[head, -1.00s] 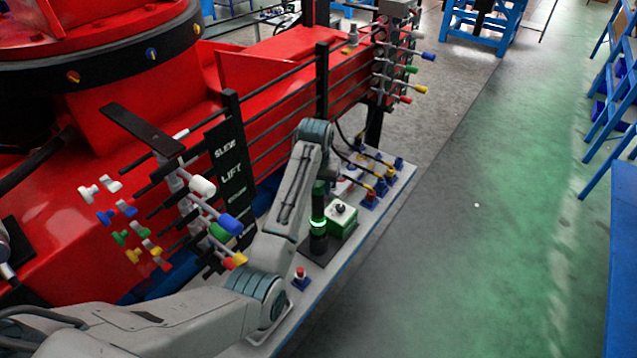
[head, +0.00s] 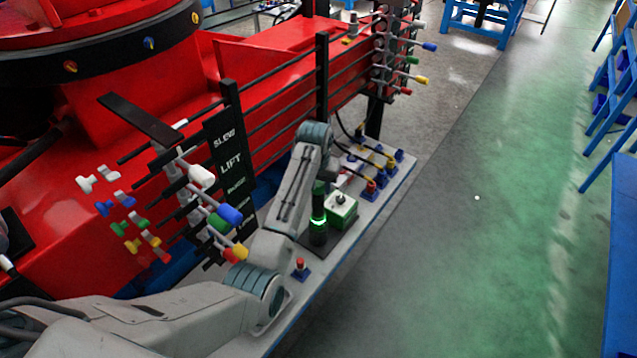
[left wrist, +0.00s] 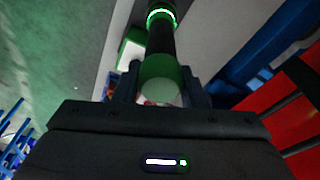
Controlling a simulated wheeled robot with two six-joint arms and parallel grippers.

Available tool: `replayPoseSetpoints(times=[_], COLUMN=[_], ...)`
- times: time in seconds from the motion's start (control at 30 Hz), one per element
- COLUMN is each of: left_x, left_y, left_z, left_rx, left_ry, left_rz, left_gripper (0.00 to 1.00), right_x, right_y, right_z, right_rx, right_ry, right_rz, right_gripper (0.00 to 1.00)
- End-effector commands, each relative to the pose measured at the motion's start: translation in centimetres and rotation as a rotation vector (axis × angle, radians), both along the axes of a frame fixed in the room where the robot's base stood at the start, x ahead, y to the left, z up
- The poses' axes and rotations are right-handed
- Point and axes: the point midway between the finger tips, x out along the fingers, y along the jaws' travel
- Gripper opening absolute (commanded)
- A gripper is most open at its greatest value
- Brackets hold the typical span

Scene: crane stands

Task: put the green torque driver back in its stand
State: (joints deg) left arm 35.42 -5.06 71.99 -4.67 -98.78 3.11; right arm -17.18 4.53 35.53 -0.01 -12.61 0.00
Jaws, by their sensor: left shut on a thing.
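The green torque driver (left wrist: 160,72) shows in the left wrist view as a green cylinder with a pale round end, between the fingers of my left gripper (left wrist: 165,88). My left gripper is shut on it. Beyond the green part, in line with it, is a black upright tube with a glowing green ring (left wrist: 161,16), which appears to be the stand. In the head view the stand (head: 318,233) is upright on a black base, with dark green (head: 319,188) directly above it. I cannot tell how deep the driver sits. My right gripper is not in view.
A green box with a white top and black knob (head: 341,210) stands close right of the stand. A red button on a blue base (head: 300,269) is in front. Colored levers (head: 205,200) rise at the left beside the red crane (head: 90,200).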

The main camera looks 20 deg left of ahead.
Motion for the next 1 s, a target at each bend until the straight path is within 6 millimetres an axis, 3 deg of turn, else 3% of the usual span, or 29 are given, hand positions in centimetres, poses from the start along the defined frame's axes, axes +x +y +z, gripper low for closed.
replayPoseSetpoints(times=[0.33, 0.37, 0.47, 1.0], left_x=[0.1, 0.1, 0.1, 0.0], left_y=[0.0, 0.0, 0.0, 0.0], left_z=[-1.0, -1.0, -1.0, -0.8], left_rx=[0.0, 0.0, 0.0, 0.0], left_ry=[-0.003, -0.004, -0.003, 0.0], left_rz=[0.0, 0.0, 0.0, 0.0], left_gripper=[0.0, 0.42, 0.61, 0.63], right_x=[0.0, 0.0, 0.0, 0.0], right_y=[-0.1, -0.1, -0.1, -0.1], right_z=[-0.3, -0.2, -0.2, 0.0], right_rx=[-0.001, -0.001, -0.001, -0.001], right_ry=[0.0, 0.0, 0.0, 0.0], right_rz=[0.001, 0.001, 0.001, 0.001], right_gripper=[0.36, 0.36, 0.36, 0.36])
